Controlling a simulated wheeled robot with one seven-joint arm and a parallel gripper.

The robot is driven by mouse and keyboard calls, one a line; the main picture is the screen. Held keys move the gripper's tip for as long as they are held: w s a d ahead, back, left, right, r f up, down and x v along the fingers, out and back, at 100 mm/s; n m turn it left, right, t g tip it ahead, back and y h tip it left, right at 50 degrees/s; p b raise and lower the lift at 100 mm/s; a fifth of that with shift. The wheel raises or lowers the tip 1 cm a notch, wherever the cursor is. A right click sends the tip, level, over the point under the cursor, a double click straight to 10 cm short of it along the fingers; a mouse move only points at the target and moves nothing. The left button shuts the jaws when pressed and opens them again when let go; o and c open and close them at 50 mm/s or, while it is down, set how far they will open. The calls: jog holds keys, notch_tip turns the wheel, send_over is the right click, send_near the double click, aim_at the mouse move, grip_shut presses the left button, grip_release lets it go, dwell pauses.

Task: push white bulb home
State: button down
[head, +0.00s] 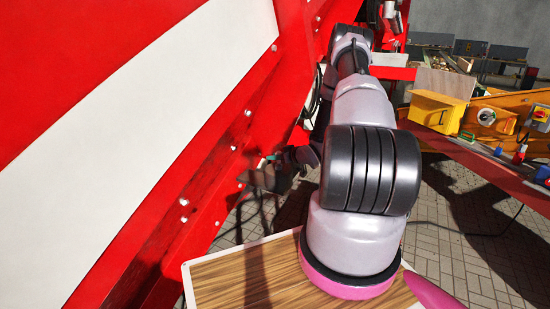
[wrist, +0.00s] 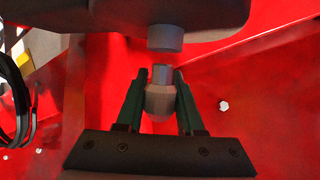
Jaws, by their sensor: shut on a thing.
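In the wrist view my gripper (wrist: 161,76) has its two green fingers on either side of a pale grey-white bulb (wrist: 160,103). The gripper is shut on the bulb, and the bulb's narrow neck points up the picture. Above it a short grey cylinder (wrist: 165,40), which looks like a socket, sticks out of a dark housing (wrist: 150,15). The neck and the cylinder are roughly in line, with a small gap showing between them. In the head view my gripper (head: 268,167) is small and dark beside the red machine, and I cannot make out the bulb there.
The red machine wall (wrist: 260,90) with bolt heads lies behind the gripper. Black cables (wrist: 18,95) hang at the left of the wrist view. In the head view a wooden-topped surface (head: 240,280) is in front, and a yellow unit (head: 437,111) stands at right.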

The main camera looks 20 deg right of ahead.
jog(key=shift+f, duration=1.4)
jog(key=shift+c, duration=2.2)
grip_release()
jog(key=shift+s, duration=0.1)
jog(key=v, duration=1)
jog(key=shift+s, duration=0.25)
jog(key=shift+d, duration=0.15)
